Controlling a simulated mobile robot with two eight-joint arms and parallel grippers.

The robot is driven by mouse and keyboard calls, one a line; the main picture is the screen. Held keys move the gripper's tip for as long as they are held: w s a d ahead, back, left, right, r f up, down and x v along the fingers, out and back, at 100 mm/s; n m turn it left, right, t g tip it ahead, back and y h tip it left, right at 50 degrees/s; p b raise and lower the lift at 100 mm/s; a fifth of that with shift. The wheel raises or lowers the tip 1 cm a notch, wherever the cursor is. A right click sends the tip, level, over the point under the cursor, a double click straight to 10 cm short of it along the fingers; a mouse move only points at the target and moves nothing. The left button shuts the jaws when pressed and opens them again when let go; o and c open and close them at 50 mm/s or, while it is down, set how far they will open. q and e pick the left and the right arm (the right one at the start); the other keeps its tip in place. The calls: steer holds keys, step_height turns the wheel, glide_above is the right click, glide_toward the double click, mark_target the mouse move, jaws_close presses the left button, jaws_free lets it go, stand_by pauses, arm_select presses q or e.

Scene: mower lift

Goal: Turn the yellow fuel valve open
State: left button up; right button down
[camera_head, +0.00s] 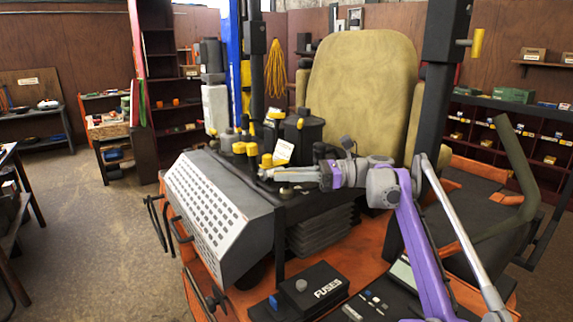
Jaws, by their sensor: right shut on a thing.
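The yellow fuel valve (267,160) is a small yellow piece low beside the dark tank on the orange mower, left of the seat. My right gripper (265,174) reaches in from the right on a grey wrist and purple arm. Its fingertips are at the yellow valve, shut on it, with the valve's lower part hidden by the fingers. The valve's exact angle is too small to tell. My left gripper is not in view.
A black tank with a white label (283,150) stands right behind the valve. Yellow caps (252,149) sit close on its left. A grey perforated cover (205,205) is in front left, a black FUSES box (318,287) nearer, and the tan seat (362,85) behind.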

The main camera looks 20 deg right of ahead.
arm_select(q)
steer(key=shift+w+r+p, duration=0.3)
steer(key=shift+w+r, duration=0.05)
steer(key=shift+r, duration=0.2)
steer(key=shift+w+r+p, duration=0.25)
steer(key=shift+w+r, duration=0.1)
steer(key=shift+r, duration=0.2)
arm_select(e)
steer(key=shift+n+g, duration=0.9)
steer(key=shift+g, duration=0.5)
steer(key=c, duration=0.9)
jaws_free()
steer(key=shift+o, duration=0.2)
